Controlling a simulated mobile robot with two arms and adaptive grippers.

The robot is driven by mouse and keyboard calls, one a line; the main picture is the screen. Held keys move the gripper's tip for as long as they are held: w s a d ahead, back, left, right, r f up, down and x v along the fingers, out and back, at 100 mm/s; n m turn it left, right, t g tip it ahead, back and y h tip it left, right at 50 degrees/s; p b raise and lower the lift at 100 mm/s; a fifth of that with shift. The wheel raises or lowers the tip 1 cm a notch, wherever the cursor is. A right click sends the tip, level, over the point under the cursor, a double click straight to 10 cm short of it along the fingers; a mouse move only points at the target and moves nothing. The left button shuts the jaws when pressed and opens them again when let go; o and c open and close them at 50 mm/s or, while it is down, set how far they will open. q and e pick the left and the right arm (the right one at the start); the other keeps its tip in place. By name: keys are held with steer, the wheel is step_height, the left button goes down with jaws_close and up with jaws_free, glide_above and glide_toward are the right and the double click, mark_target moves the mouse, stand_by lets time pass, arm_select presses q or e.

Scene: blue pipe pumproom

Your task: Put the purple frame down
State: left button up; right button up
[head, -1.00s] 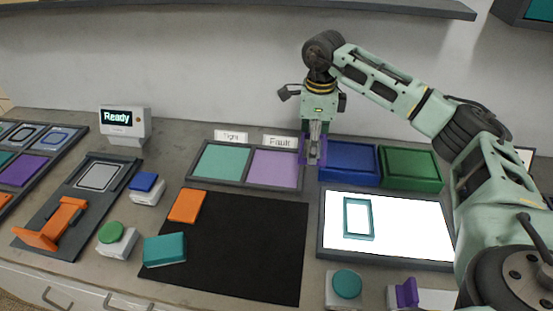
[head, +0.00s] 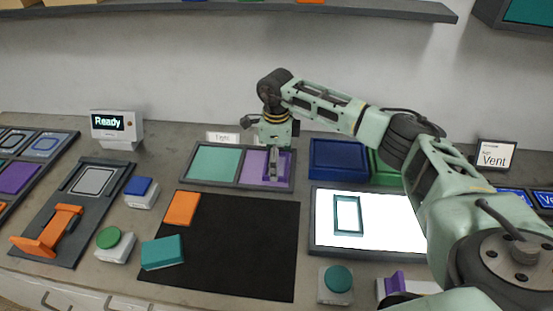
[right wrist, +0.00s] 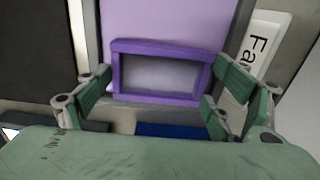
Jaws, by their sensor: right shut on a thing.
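My right gripper (head: 272,168) is over the lavender panel (head: 254,165) of the two-part tray and shut on the purple frame. In the right wrist view the purple frame (right wrist: 165,46) is a hollow rectangle held between the two green fingers, with the lavender panel (right wrist: 150,18) beyond it. Whether the frame touches the panel I cannot tell. In the head view the gripper hides much of the frame. My left gripper is not in view.
A teal panel (head: 214,162) lies left of the lavender one. Blue (head: 337,158) and green (head: 384,172) trays stand to the right. A lit white panel (head: 385,222) bears a teal frame (head: 337,214). A black mat (head: 235,245) with orange and teal blocks lies in front.

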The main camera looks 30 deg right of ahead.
steer(key=shift+f, duration=0.1)
steer(key=o, duration=1.2)
steer(key=shift+r, duration=0.55)
steer(key=shift+r+b, duration=1.35)
steer(key=shift+r, duration=4.3)
